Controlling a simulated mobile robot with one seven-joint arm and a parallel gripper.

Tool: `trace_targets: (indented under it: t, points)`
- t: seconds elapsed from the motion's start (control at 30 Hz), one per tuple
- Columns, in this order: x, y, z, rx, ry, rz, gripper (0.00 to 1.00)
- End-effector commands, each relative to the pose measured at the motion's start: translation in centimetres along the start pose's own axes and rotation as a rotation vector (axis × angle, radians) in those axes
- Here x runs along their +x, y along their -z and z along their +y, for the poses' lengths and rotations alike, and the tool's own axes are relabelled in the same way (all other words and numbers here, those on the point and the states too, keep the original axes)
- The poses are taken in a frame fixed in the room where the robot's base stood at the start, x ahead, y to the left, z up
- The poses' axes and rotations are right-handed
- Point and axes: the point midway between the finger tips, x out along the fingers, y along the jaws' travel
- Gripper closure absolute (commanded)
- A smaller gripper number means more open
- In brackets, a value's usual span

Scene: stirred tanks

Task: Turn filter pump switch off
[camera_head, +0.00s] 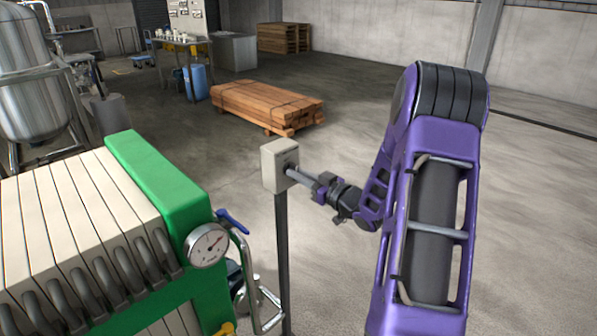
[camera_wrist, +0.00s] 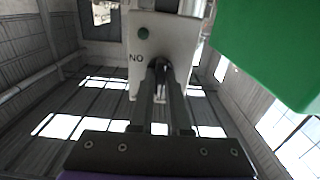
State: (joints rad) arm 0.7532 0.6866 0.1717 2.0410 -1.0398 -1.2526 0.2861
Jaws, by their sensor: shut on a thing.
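The filter pump switch is a pale grey box (camera_head: 275,166) on top of a dark post (camera_head: 283,250) in the head view. My arm reaches in from the right, and my gripper (camera_head: 293,174) is at the box's right face. In the wrist view the box face (camera_wrist: 178,38) shows a green dot (camera_wrist: 143,32) and upside-down ON lettering. My gripper (camera_wrist: 160,72) is shut on the dark switch knob (camera_wrist: 159,66) at the middle of that face. The fingers hide most of the knob, so I cannot tell its setting.
A green and white filter press (camera_head: 165,190) with a round gauge (camera_head: 207,245) and a blue-handled valve (camera_head: 232,220) stands close left of the post. Strapped timber (camera_head: 266,103) lies behind. The floor to the right is clear.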

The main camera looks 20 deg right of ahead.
Motion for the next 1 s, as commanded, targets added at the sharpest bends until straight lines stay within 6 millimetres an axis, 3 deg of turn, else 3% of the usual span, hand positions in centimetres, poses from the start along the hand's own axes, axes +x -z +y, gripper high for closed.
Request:
trace_targets:
  t: [0.57, 0.6, 0.73, 1.0]
  points:
    - [-0.04, -0.10, 0.00, 0.032, -0.001, -0.002, 1.00]
    - [-0.04, -0.10, 0.00, 0.032, -0.001, -0.002, 0.80]
    - [-0.03, -0.08, 0.00, 0.031, 0.000, -0.001, 0.56]
    - [-0.03, -0.04, 0.00, 0.030, 0.000, -0.001, 0.55]
